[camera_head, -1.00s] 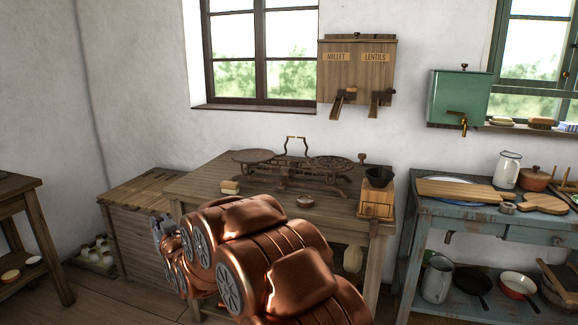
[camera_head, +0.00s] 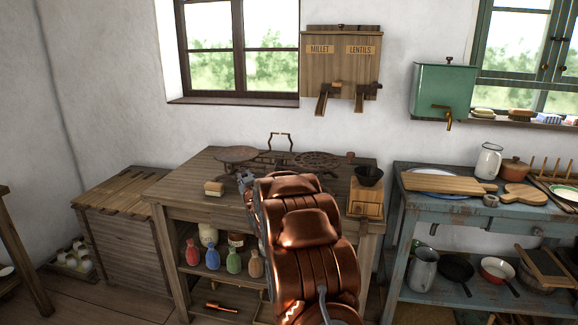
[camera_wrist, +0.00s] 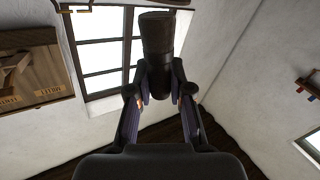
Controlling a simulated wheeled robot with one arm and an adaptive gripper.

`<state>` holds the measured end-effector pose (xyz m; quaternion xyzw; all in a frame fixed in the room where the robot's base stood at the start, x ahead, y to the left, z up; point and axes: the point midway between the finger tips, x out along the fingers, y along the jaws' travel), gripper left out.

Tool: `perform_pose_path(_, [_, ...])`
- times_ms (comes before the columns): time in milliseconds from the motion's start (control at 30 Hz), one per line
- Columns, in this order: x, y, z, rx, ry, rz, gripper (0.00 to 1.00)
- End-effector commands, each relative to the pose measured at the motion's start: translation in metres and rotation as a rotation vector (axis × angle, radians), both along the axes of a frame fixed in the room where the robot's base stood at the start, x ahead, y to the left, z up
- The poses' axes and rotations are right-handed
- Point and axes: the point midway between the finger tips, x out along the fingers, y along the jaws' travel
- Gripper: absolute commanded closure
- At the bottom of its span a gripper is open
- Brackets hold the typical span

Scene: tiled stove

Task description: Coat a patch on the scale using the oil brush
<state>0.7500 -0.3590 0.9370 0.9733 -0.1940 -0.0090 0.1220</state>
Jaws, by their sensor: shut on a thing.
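The scale (camera_head: 281,160) is a rusty dark balance at the back of the wooden table, with a round pan on each side and an upright handle. My arm hides part of its front. My gripper (camera_head: 244,181) shows only as a small grey part in front of the left pan; whether it touches the scale is unclear. In the wrist view my gripper (camera_wrist: 159,95) is shut on a dark brown cylindrical thing (camera_wrist: 156,45) with a darker lower part. It may be the oil brush; no bristles show.
A millet and lentils dispenser (camera_head: 341,65) hangs above.

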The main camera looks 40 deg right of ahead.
Motion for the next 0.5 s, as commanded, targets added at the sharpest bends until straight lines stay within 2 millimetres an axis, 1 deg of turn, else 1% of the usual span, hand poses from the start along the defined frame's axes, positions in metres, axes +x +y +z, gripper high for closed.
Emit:
perform_pose_path(33, [-0.008,-0.028,0.004,-0.015,0.004,-0.031,1.0])
perform_pose_path(100, [-0.018,-0.056,0.006,-0.035,0.011,-0.062,1.0])
perform_pose_path(200, [-0.033,-0.092,0.008,-0.059,0.021,-0.101,1.0])
perform_pose_path(333, [-0.047,-0.125,0.009,-0.083,0.032,-0.137,1.0])
perform_pose_path(400, [-0.052,-0.136,0.009,-0.09,0.035,-0.149,1.0])
perform_pose_path(500, [-0.057,-0.144,0.009,-0.096,0.038,-0.158,1.0])
